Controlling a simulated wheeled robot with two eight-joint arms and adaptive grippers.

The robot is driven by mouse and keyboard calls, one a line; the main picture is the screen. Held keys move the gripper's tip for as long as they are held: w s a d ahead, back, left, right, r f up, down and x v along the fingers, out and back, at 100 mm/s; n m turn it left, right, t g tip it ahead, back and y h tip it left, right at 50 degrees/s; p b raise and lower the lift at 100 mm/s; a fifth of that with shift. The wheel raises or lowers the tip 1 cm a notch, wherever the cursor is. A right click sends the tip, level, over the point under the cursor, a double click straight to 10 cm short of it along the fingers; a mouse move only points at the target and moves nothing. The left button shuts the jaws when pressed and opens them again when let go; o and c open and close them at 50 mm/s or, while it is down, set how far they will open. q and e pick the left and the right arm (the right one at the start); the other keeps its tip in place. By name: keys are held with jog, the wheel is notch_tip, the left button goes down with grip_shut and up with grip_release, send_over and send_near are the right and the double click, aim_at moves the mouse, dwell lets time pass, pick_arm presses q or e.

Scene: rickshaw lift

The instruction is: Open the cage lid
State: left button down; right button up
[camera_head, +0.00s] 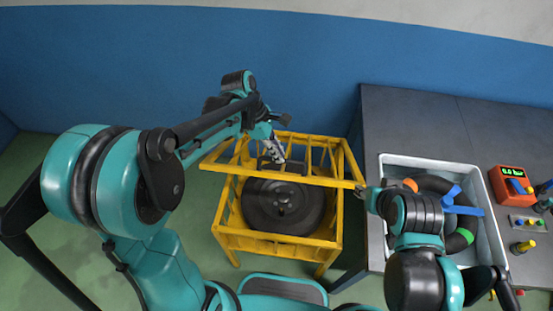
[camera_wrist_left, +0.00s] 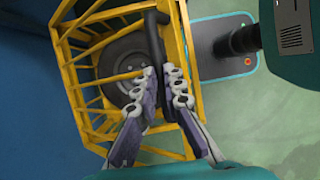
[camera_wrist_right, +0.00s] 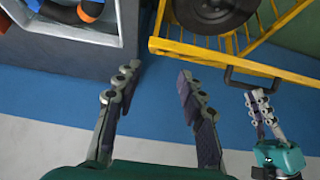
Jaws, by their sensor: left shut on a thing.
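The yellow cage (camera_head: 278,243) stands on the floor with a dark wheel (camera_head: 283,206) inside. Its yellow lid (camera_head: 315,181) is raised and tilted, with its long front bar above the wheel. My left gripper (camera_head: 277,149) is shut on the black lid handle (camera_wrist_left: 153,45); the left wrist view shows the handle between its fingers (camera_wrist_left: 163,85). In the right wrist view, the handle (camera_wrist_right: 236,80) shows beside the lid bar. My right gripper (camera_head: 370,194) is near the lid's right corner. Its fingers (camera_wrist_right: 155,85) are apart and empty in the right wrist view.
A grey table (camera_head: 400,117) stands close to the cage's right side. It holds a pale tray (camera_head: 405,163) with a ring-shaped part, a red meter (camera_head: 512,185) and small coloured parts. A blue wall (camera_head: 310,60) is behind. Green floor is free left of the cage.

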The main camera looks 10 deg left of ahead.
jog(key=shift+f, duration=0.1)
jog(key=shift+a, duration=0.1)
jog(key=c, duration=0.7)
jog(key=a+n, duration=0.2)
jog(key=n, duration=0.1)
jog(key=w+a+f+n, duration=0.1)
jog(key=a+n, duration=0.2)
jog(key=w+a+n+g, duration=0.1)
jog(key=a+n, duration=0.1)
jog(key=n, duration=0.2)
jog(key=shift+a+f, duration=0.25)
jog(key=shift+a, duration=0.1)
grip_shut()
jog(key=s+a+f+n, duration=0.2)
jog(key=a+n, duration=0.6)
jog(key=n, duration=0.1)
jog(key=s+a+f+n+t, duration=0.1)
jog(key=s+a+f+n, duration=0.1)
jog(key=a+n, duration=0.55)
jog(key=s+a+f+n, duration=0.2)
jog(key=a+n, duration=0.6)
jog(key=n, duration=0.1)
jog(key=w+f, duration=0.5)
jog(key=w, duration=0.3)
jog(key=shift+w+d, duration=0.2)
